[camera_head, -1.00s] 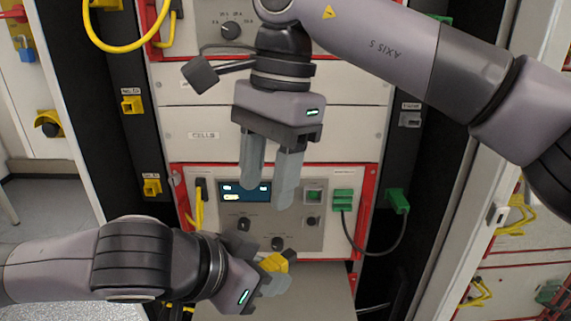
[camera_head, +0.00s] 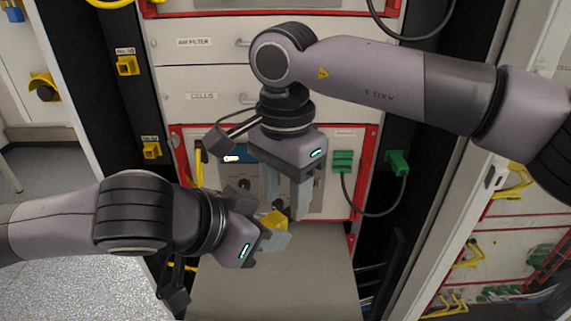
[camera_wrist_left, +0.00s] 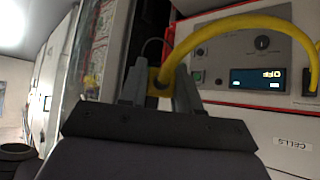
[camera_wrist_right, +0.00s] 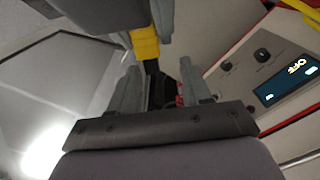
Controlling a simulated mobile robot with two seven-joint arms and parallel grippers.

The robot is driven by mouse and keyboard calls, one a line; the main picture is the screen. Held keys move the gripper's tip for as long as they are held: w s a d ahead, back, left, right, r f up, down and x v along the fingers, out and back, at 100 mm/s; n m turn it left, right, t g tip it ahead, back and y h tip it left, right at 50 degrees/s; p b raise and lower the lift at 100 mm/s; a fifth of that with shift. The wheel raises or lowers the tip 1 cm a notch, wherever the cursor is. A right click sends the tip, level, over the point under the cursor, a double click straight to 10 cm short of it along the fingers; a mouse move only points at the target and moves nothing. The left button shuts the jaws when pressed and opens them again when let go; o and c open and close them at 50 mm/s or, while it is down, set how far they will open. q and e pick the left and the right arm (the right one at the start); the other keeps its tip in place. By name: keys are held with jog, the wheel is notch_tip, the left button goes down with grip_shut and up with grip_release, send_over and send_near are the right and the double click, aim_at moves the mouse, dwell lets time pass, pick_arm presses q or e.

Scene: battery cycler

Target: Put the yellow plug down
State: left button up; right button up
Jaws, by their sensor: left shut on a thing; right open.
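The yellow plug (camera_head: 273,220) is held between the fingers of my left gripper (camera_head: 274,238), in front of the lower part of the cycler panel. The left wrist view shows the plug (camera_wrist_left: 158,82) between the fingers, with a thick yellow cable (camera_wrist_left: 235,24) arching away to the right. My right gripper (camera_head: 285,203) is open and points down, just above and behind the plug in the head view. The right wrist view shows the plug's yellow body (camera_wrist_right: 145,42) close beyond its fingers. Whether the right fingers touch the plug, I cannot tell.
A bare grey shelf (camera_head: 270,280) extends below the panel. Yellow sockets (camera_head: 127,66) line the dark left post. A green plug (camera_head: 397,162) with a dark looping cable is on the right. The cycler display (camera_wrist_right: 290,85) shows in the right wrist view.

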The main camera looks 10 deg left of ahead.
jog(key=shift+f, duration=0.55)
grip_shut()
pick_arm(q)
jog(key=o, duration=0.9)
jog(key=shift+s+d, duration=0.1)
